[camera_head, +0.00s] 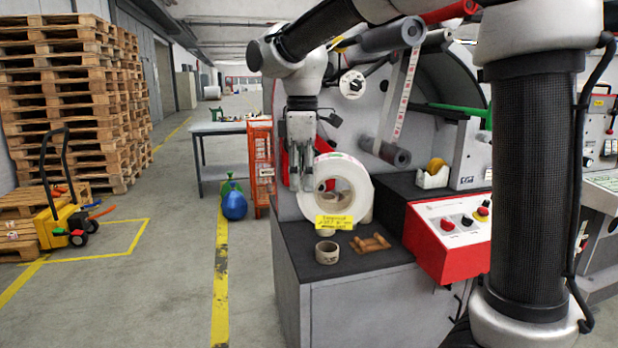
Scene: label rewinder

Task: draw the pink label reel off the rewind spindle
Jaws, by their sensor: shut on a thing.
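The label reel (358,178), a wide pale ring that looks almost white with a faint pink tint, stands upright at the front of the machine, above the dark worktop. Its core hole faces me. My gripper (301,184) hangs down at the reel's left side, with its fingers at the height of the core. It is shut on the reel's left part; the exact contact is small and partly hidden. The rewind spindle cannot be made out clearly, so I cannot tell how far the reel sits on it.
A yellow label (334,222) shows below the reel. A cardboard core (327,252) and brown rolls (371,243) lie on the worktop (350,265). A red control box (450,240) stands right. An orange cage (261,165) is behind left. Open floor lies left, with a pallet stack (70,100) beyond.

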